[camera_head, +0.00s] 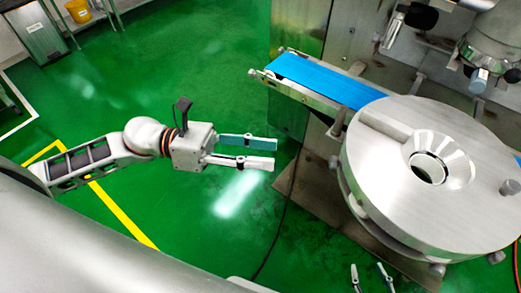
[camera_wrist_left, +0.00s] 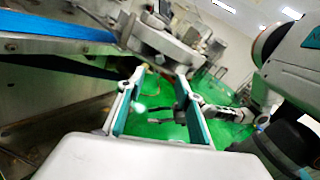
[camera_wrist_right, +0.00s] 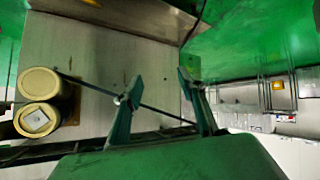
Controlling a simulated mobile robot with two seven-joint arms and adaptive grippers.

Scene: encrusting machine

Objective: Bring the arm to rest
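My left gripper (camera_head: 269,153) reaches in from the left over the green floor, left of the encrusting machine. Its two fingers are spread with nothing between them, which the left wrist view (camera_wrist_left: 160,77) also shows. My right gripper (camera_head: 367,268) shows only as two fingertips at the bottom edge, just below the machine's round metal disc (camera_head: 378,190). In the right wrist view its fingers (camera_wrist_right: 158,80) are apart and empty. Most of the right arm is hidden in the head view. Neither gripper visibly touches anything.
The machine's blue conveyor belt (camera_head: 325,80) sticks out toward the upper left. Two round cream-topped containers (camera_wrist_right: 40,84) stand at the left of the right wrist view. A yellow bucket (camera_head: 78,11) is far off at upper left. Open green floor surrounds the left gripper.

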